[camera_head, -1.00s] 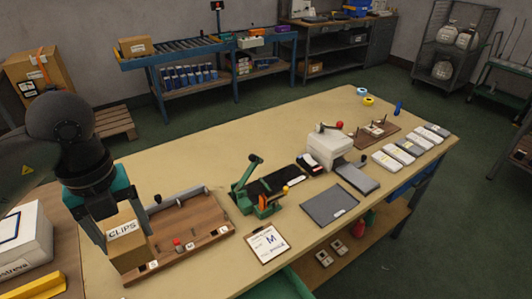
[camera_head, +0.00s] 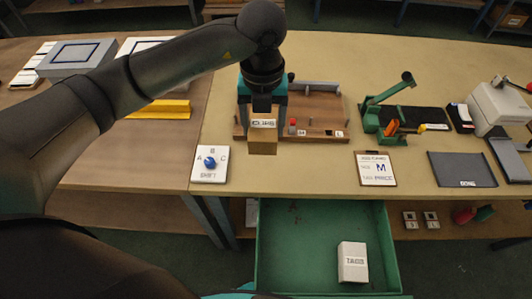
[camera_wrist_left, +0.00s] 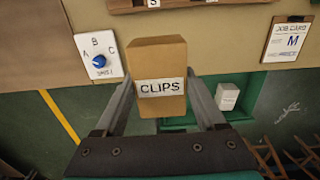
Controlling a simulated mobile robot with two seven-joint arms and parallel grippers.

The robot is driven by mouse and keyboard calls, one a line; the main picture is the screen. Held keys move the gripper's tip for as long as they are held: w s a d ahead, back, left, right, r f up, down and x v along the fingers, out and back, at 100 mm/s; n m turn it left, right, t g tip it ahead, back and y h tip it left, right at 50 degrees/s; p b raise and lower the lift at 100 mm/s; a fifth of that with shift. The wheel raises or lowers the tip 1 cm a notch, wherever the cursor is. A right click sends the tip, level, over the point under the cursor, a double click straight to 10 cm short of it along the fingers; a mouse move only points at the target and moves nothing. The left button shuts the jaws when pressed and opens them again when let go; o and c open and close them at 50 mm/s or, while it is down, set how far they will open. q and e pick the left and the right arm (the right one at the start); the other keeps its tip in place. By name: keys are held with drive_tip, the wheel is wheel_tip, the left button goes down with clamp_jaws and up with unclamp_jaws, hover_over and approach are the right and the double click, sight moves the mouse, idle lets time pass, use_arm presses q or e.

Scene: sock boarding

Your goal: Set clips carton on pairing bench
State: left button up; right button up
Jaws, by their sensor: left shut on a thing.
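The clips carton (camera_head: 263,140) is a small brown cardboard box with a white label. My left gripper (camera_head: 263,112) is shut on it, above the front part of the beige bench top (camera_head: 230,120). In the left wrist view the carton (camera_wrist_left: 160,75) sits between the two grey fingers, its "CLIPS" label facing the camera. A gap under the carton cannot be clearly judged. A brown wooden board fixture (camera_head: 315,110) lies just behind and right of it. No label in view names the pairing bench. My right gripper is not in view.
A white A-B-C shift dial plate (camera_head: 210,163) is at the front left. An open green drawer (camera_head: 310,235) holds a TAGS box (camera_head: 352,262). A job card (camera_head: 375,168) and green device (camera_head: 388,120) stand to the right. A brown table (camera_head: 140,150) adjoins at left.

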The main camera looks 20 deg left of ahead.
use_arm(q)
wheel_tip(320, 180, down, 7)
drive_tip(key=shift+f+b, duration=0.1)
drive_tip(key=shift+b, duration=0.4)
drive_tip(key=shift+f+b, duration=0.4)
drive_tip(key=shift+f, duration=1.65)
drive_tip(key=shift+f, duration=0.1)
drive_tip(key=o, duration=1.5)
drive_tip(key=shift+r, duration=0.35)
wheel_tip(320, 180, up, 12)
drive_tip(key=shift+f+p, duration=0.2)
drive_tip(key=shift+p, duration=0.85)
